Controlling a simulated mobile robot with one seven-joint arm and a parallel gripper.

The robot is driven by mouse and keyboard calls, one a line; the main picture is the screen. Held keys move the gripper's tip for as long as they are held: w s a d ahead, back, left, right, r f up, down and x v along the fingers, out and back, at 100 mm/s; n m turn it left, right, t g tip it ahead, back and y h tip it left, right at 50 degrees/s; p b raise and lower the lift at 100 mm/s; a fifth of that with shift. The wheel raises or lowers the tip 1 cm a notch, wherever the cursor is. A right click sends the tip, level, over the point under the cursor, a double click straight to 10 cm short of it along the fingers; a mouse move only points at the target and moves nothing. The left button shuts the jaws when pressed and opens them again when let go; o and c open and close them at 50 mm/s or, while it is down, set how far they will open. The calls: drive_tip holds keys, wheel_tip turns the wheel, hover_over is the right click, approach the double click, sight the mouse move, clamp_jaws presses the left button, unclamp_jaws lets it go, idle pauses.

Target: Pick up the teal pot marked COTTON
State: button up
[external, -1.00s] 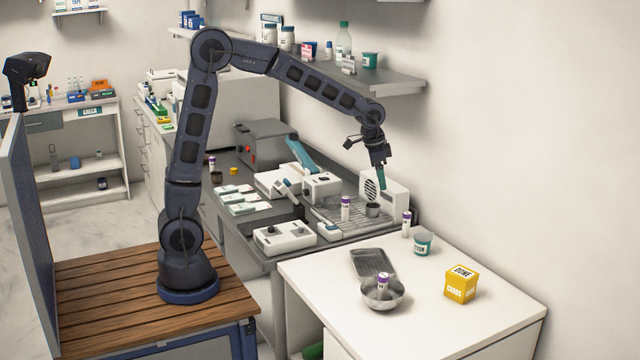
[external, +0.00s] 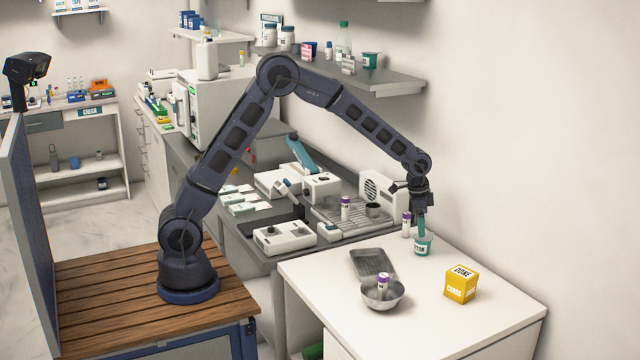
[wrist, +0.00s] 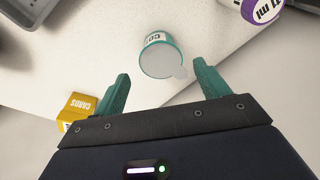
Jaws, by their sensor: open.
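The teal pot (external: 424,246) stands upright near the back edge of the white table, by the wall. I cannot tell whether the fingertips have reached the rim's level.
A purple-capped bottle (external: 406,225) stands close to the left of the pot. A yellow box (external: 461,285) is to its front right. A metal bowl (external: 384,293) holding a purple-capped bottle and a grey tray (external: 372,262) lie to the left. The table's front right is clear.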

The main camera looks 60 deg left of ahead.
sight(423, 244)
drive_tip(key=f, duration=0.5)
drive_tip(key=w+f, duration=0.1)
drive_tip(key=f, duration=0.2)
drive_tip(key=shift+d, duration=0.3)
drive_tip(key=c, duration=0.5)
